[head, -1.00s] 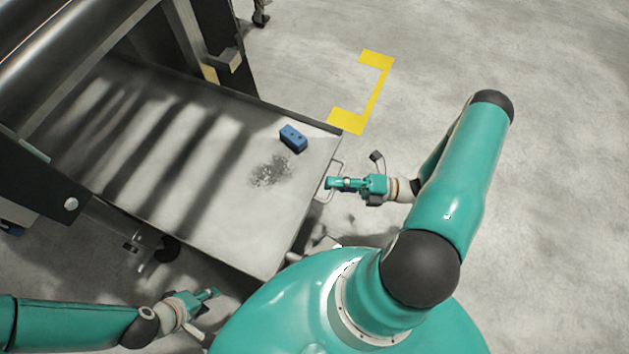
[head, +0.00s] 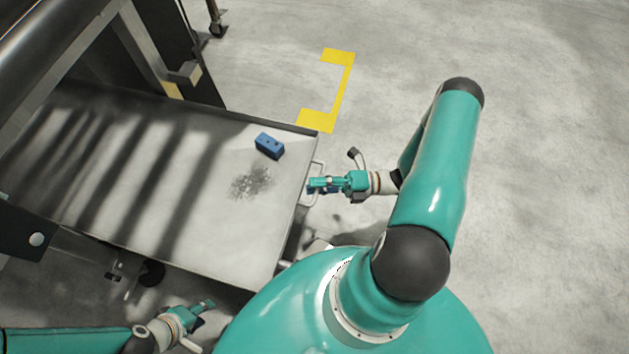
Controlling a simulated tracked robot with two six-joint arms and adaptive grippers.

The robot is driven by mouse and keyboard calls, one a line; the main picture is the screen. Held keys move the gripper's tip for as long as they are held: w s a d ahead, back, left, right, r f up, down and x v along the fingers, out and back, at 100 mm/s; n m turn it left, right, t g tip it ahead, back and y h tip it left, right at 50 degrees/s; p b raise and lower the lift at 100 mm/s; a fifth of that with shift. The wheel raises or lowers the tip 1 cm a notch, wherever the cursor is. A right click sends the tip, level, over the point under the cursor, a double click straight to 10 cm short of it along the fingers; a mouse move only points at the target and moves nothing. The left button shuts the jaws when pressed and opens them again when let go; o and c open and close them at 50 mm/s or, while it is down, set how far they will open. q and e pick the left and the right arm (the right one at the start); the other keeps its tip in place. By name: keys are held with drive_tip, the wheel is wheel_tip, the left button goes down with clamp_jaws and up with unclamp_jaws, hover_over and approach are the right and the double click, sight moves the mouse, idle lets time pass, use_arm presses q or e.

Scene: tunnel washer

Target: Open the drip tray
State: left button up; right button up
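The drip tray (head: 205,215) is a wide, pale metal tray drawn well out of the machine on the left. Its front edge faces me, with a thin wire-like handle (head: 317,168) on it. My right gripper (head: 314,185) is at the handle, its fingers around the bar, and looks shut on it. The fingers are small here and hide part of the bar. My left gripper (head: 208,305) hangs low at the bottom left, below the tray's near edge and apart from it. Its finger gap is too small to make out.
A blue block (head: 269,146) lies on the tray near the front, beside a dark speckled patch (head: 252,183). The dark machine frame (head: 150,45) stands at upper left. A yellow floor marking (head: 340,90) lies beyond the tray corner. The floor at right is clear.

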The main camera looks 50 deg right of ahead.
drive_tip(key=shift+d, duration=0.1)
drive_tip(key=v, duration=1.1)
drive_tip(key=shift+s+d, duration=0.3)
drive_tip(key=shift+f, duration=0.15)
